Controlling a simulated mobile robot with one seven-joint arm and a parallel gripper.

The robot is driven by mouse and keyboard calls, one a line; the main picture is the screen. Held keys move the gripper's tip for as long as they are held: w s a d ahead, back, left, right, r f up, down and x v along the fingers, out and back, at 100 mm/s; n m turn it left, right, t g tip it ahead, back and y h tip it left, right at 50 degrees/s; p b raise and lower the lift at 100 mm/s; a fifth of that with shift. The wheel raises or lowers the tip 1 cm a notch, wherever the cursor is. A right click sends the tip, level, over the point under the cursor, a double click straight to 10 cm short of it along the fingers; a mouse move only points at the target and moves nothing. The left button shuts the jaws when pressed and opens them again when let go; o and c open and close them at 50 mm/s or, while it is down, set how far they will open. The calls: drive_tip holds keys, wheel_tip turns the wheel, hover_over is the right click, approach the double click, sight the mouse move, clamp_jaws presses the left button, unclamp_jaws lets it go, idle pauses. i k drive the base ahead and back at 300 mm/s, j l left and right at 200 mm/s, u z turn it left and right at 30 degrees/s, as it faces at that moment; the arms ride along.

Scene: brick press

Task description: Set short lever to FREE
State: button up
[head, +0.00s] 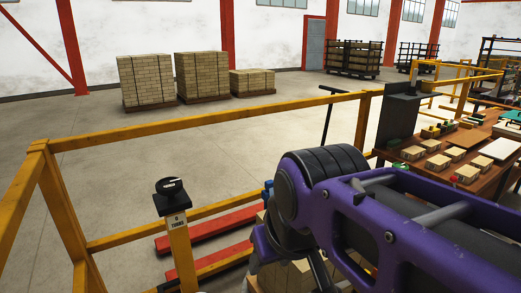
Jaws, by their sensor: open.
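No short lever and no FREE marking can be made out in the head view. A yellow post (180,250) stands at the lower left with a black knob (170,187) on top. My gripper cannot be made out; the arm's far end points down near the bottom middle, past the post's right side.
Yellow railings (220,122) run in front and to the left. Red bars (210,229) lie low behind the post. A wooden table (490,183) with several bricks is at right. Brick stacks (202,75) stand on pallets far back, with open floor before them.

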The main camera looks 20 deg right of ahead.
sight(454, 179)
drive_tip(key=k+l+z, duration=0.1)
drive_tip(key=l+z, duration=1)
drive_tip(key=l, duration=1.5)
drive_tip(key=l+u, duration=0.1)
drive_tip(key=u, duration=0.4)
drive_tip(key=i+l+u, duration=0.1)
drive_tip(key=l+u, duration=0.5)
drive_tip(key=l, duration=0.15)
drive_tip(key=l+u, duration=0.2)
drive_tip(key=l, duration=0.65)
drive_tip(key=k+l+u, duration=0.2)
drive_tip(key=l, duration=0.6)
drive_tip(key=i+l, duration=0.05)
drive_tip(key=i, duration=0.05)
